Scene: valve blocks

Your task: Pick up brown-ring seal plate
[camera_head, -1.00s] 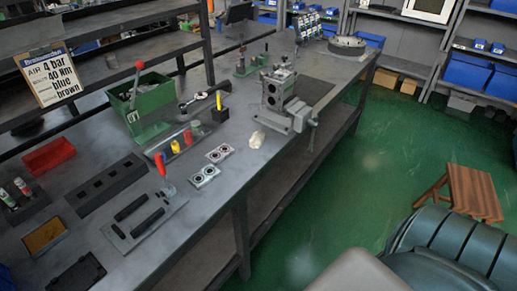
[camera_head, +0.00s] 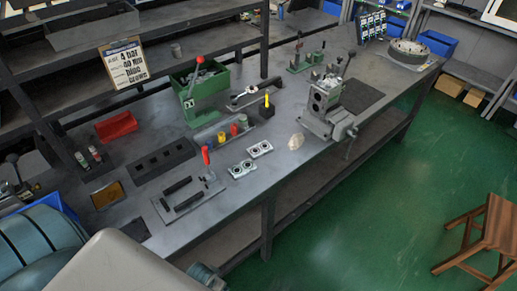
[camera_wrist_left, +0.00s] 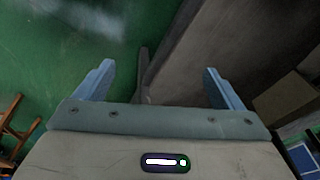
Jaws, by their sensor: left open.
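Two small pale seal plates lie apart on the grey bench in the head view, the nearer plate (camera_head: 242,168) and the farther plate (camera_head: 260,149). Each shows two dark ring shapes; the ring colours are too small to tell, so I cannot say which is brown-ringed. My left gripper (camera_wrist_left: 158,69) is open and empty in the left wrist view, its two blue fingers apart above green floor and a dark edge. No seal plate shows in that view. My left arm shows at the lower left of the head view, but its fingers do not. My right gripper is not in view.
A wooden stool (camera_head: 485,240) stands on the floor at right.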

